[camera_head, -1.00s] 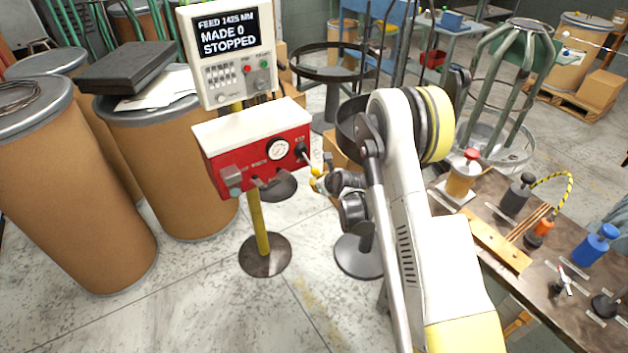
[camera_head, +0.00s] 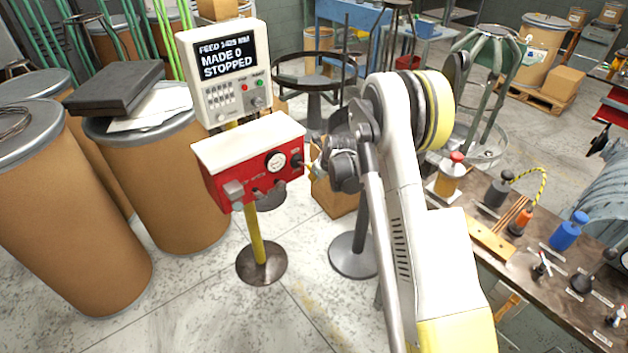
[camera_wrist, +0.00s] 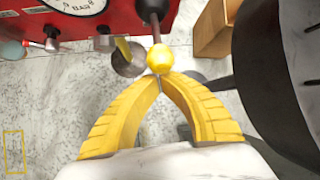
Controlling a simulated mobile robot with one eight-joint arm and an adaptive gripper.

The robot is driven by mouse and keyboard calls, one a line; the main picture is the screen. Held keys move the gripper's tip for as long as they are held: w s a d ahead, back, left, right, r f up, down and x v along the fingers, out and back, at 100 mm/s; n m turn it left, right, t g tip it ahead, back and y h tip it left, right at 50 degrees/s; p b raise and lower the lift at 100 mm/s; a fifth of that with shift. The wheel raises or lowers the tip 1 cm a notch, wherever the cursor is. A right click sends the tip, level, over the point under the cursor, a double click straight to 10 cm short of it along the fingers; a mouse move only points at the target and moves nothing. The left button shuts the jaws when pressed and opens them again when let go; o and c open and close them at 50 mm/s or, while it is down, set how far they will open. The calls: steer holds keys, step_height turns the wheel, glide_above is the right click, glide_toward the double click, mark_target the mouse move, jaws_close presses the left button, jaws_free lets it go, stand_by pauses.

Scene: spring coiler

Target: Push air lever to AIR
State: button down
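The air lever is a short shaft with a yellow ball knob (camera_wrist: 160,59), coming out of a dark boot at the right end of the red box (camera_head: 232,185). In the wrist view the knob is right at my gripper's tips (camera_wrist: 161,77). The two yellow ribbed fingers curve together and their tips meet, with nothing seen between them. I cannot tell whether the tips touch the knob or are just short of it. In the head view my gripper (camera_head: 314,168) is at the box's right end, and my wrist partly hides the lever there.
A pressure gauge (camera_head: 275,162) and small knobs are on the box's front. A control panel (camera_head: 226,75) reading STOPPED stands behind it. Brown drums (camera_head: 60,215) stand at left; a bench (camera_head: 555,300) with tools is at right. Floor in front of the box is clear.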

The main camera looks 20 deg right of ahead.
steer(key=shift+r, duration=0.35)
steer(key=shift+w+r, duration=0.1)
stand_by(0.3)
